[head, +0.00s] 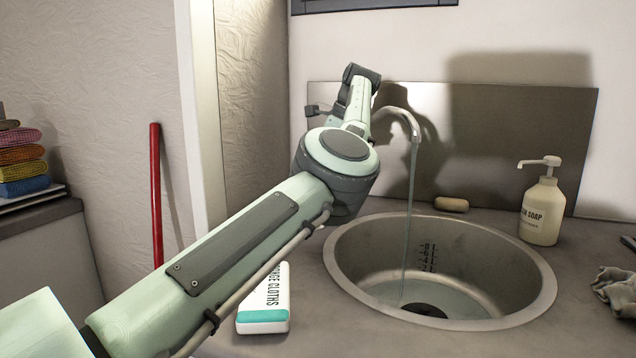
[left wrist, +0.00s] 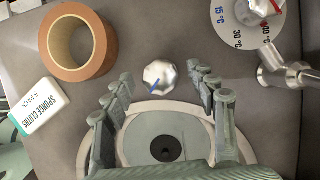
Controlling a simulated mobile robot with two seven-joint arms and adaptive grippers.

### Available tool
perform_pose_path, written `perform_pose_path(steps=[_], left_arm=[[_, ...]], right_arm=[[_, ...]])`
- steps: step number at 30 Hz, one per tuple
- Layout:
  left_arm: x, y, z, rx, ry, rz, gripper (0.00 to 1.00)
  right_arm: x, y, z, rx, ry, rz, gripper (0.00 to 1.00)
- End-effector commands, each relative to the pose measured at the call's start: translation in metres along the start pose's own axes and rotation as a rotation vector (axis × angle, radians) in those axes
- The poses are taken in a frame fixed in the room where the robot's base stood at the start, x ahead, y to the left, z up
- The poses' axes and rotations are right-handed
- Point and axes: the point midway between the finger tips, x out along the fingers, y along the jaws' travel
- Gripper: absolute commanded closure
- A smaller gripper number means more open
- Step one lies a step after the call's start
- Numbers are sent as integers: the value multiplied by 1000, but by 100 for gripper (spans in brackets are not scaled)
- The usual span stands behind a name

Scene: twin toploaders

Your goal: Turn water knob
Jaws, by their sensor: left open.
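In the left wrist view a faceted silver knob (left wrist: 161,77) with a blue mark lies between the spread fingers of my left gripper (left wrist: 160,74). The gripper is open; I cannot tell whether a finger touches the knob. A second silver knob (left wrist: 264,7) with a red mark sits on a round temperature dial (left wrist: 240,22) at the top right. In the head view my left arm reaches toward the faucet (head: 402,113) and hides both knobs. Water (head: 408,210) runs from the faucet into the round metal sink (head: 540,285). My right gripper is not in view.
A pack of sponge cloths (head: 265,300) lies left of the sink, beneath my arm. A brown ring-shaped roll (left wrist: 75,42) is near it. A soap bar (head: 451,204), soap bottle (head: 541,212) and grey cloth (head: 616,288) are around the sink's back and right.

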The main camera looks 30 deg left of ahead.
Motion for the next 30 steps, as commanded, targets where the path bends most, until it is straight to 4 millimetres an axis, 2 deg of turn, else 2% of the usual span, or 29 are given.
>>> perform_pose_path(steps=[14, 25, 29, 30], left_arm=[[0, 0, -1, 54, 0, -24, 43], [2, 3, 0, 409, -1, -172, 43], [7, 4, -1, 559, -2, -237, 43], [10, 4, -2, 608, -1, -257, 43]], right_arm=[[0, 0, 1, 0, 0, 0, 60], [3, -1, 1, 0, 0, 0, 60], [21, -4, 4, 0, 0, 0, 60], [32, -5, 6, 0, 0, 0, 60]])
